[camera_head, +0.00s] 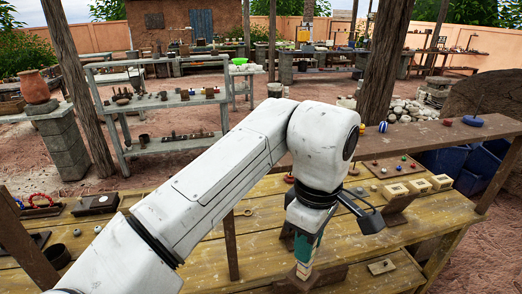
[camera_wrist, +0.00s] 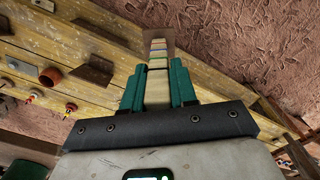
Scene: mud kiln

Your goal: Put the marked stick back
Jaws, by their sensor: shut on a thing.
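The marked stick (camera_wrist: 158,58) is pale wood with several coloured bands. My gripper (camera_wrist: 158,75) has two teal fingers, and they are shut on the stick in the wrist view. The stick points away from the gripper, and its far end overlaps a small brown surface (camera_wrist: 158,34). I cannot tell whether it touches that surface. In the head view my gripper (camera_head: 306,252) points down over the front of the wooden table (camera_head: 190,262). Only a short pale piece of the stick (camera_head: 303,270) shows below the fingers there.
Pale blocks with holes (camera_head: 396,190) stand on the table to the right, with a raised shelf (camera_head: 430,137) behind them. A post (camera_head: 232,245) rises left of my gripper. A dark box (camera_head: 95,205) and small round pieces lie at the left.

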